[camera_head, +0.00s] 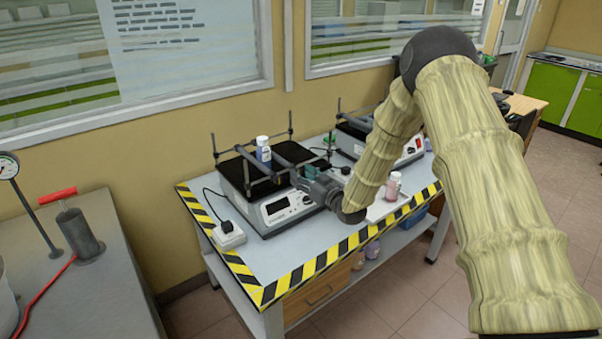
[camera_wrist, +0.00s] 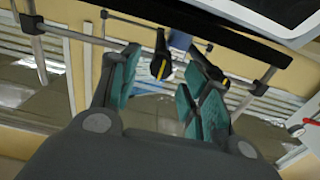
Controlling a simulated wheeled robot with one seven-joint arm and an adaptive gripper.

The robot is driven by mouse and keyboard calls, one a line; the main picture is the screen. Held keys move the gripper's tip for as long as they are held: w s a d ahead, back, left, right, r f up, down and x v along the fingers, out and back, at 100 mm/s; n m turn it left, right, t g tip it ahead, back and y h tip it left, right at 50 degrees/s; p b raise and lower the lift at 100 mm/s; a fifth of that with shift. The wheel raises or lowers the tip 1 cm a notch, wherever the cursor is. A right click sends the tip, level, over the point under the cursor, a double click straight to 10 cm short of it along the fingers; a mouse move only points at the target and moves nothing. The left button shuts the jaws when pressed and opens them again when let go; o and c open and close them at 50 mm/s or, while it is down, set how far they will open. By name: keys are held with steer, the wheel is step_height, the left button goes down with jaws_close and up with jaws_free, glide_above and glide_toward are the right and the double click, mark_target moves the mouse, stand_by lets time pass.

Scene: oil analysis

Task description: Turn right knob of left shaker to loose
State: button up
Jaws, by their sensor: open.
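The left shaker (camera_head: 285,208) is a grey box with a display and a black platform framed by rods. A bottle with a white cap and blue label (camera_head: 263,152) stands on its platform. My gripper (camera_head: 302,174) reaches over the shaker's right side. In the wrist view my gripper (camera_wrist: 160,78) is open, with teal finger pads. A black knob with a yellow mark (camera_wrist: 160,66) shows between the fingers, with no clear contact. A second dark knob (camera_wrist: 205,66) is near the right finger. The knobs cannot be made out in the head view.
A second shaker (camera_head: 408,150) stands further right on the table with striped edges (camera_head: 300,277). A pink bottle (camera_head: 393,186) and a white tray (camera_head: 383,209) are beside my arm. A power strip (camera_head: 229,237) is at the front left. Metal rods (camera_wrist: 75,37) run close to the fingers.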

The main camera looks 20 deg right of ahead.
steer(key=shift+w+a, duration=0.25)
steer(key=shift+w, duration=0.4)
steer(key=shift+c, duration=0.2)
jaws_close()
steer(key=shift+f+n+b, duration=0.15)
steer(key=shift+n+b, duration=0.25)
steer(key=shift+s+a+f+n+b, duration=0.1)
steer(key=shift+n+b, duration=3.85)
steer(key=shift+n, duration=0.3)
steer(key=shift+a+n+b, duration=0.1)
steer(key=shift+n+b, duration=3.8)
steer(key=shift+n, duration=0.35)
